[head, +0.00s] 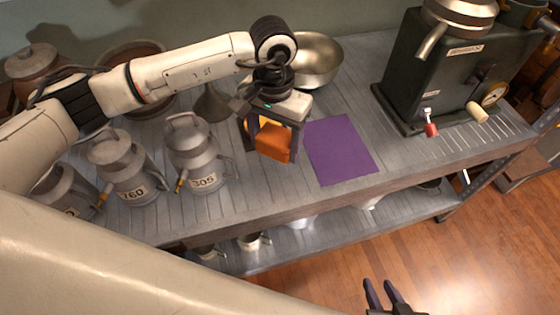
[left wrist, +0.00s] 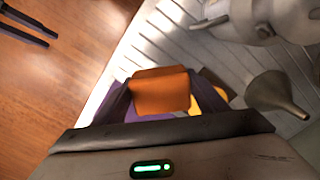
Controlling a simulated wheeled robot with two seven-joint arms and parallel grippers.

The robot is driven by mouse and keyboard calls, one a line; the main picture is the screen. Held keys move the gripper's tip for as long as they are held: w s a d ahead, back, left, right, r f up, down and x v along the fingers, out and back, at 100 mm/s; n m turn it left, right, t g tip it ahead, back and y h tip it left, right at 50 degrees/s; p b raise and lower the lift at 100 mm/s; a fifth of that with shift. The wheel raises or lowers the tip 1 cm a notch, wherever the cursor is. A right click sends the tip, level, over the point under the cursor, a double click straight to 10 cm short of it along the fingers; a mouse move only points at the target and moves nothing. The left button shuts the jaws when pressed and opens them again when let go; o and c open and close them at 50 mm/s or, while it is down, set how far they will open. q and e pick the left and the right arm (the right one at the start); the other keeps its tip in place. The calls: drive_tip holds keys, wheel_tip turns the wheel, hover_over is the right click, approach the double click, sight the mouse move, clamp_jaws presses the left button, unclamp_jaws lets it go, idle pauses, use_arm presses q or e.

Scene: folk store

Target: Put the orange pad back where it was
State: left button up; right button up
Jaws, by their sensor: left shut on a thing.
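My left gripper (head: 273,146) is shut on the orange pad (head: 275,139), a small block between its fingers. The pad also shows between the fingers in the left wrist view (left wrist: 160,92). It is over the metal bench, just left of the flat purple mat (head: 342,152). I cannot tell whether the pad touches the bench. Part of a yellow thing (left wrist: 211,101) shows beside the pad in the left wrist view; the rest is hidden. My right gripper (head: 378,284) is empty, low at the bottom of the head view, its two dark fingers apart.
Grey metal cans (head: 194,155) stand left of the gripper, with a funnel (head: 214,104) behind them. A metal bowl (head: 318,62) is behind the mat. A dark machine (head: 440,75) stands at right. The bench's front edge (head: 330,200) is close; bare bench lies between mat and machine.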

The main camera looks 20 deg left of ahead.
use_arm(q)
hover_over(275, 176)
wheel_tip(275, 176, down, 4)
drive_tip(key=shift+f+p, duration=0.25)
drive_tip(key=shift+p, duration=0.05)
wheel_tip(275, 176, down, 4)
drive_tip(key=shift+f, duration=0.2)
use_arm(e)
drive_tip(key=shift+s+r, duration=0.45)
drive_tip(key=shift+s, duration=0.05)
use_arm(q)
drive_tip(key=shift+f, duration=0.2)
drive_tip(key=o, duration=1.3)
use_arm(e)
drive_tip(key=shift+w+f, duration=0.1)
drive_tip(key=shift+f, duration=0.05)
